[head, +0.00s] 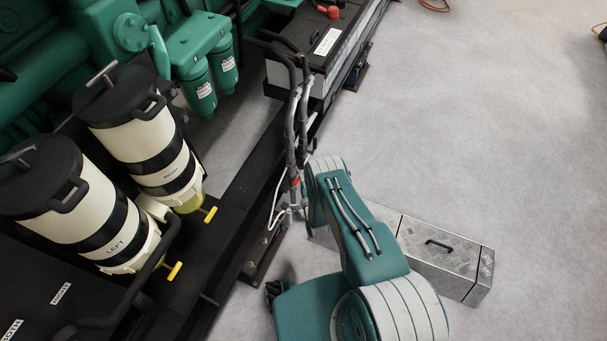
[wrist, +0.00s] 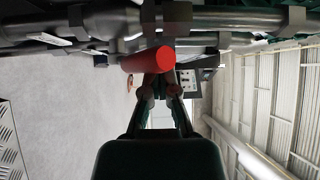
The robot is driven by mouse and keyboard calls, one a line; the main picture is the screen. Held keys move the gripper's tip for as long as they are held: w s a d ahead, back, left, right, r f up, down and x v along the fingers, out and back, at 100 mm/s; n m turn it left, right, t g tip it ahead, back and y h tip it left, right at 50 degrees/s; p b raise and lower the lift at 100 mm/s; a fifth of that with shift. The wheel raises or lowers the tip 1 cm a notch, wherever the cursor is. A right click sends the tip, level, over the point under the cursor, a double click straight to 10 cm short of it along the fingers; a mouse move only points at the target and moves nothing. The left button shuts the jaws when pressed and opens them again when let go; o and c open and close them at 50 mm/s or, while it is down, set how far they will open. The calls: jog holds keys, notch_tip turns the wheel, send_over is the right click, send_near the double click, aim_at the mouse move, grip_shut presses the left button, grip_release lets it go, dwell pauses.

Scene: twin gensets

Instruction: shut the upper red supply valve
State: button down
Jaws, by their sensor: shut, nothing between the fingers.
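A red valve handle (wrist: 148,59) shows in the wrist view as a short thick cylinder, its round end facing right. It lies across, just beyond the fingertips of my gripper (wrist: 158,80). The fingers are shut with nothing between them; I cannot tell whether they touch the handle. In the head view a small red part (head: 296,181) shows on the grey pipes beside the black frame, close to the end of my teal arm. My gripper is mostly hidden there. Whether this is the upper supply valve, I cannot tell.
Dark pipes (wrist: 85,25) cross the top of the wrist view. In the head view, two cream filter canisters (head: 140,140) with yellow handles stand at left. A metal toolbox (head: 440,255) lies on the floor beyond my arm. The grey floor (head: 500,120) at right is mostly clear.

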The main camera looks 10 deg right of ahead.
jog(key=shift+s+a+f+n+t, duration=0.15)
jog(key=shift+s+f, duration=0.1)
jog(key=shift+f, duration=0.25)
jog(key=shift+s+a+f+n+t, duration=0.2)
jog(key=shift+f, duration=0.3)
jog(key=shift+s+a+f+n+t, duration=0.15)
jog(key=shift+s+f, duration=0.1)
jog(key=shift+f, duration=0.25)
jog(key=shift+s+f, duration=0.1)
jog(key=shift+f, duration=0.05)
notch_tip(320, 180, up, 10)
dwell(0.4)
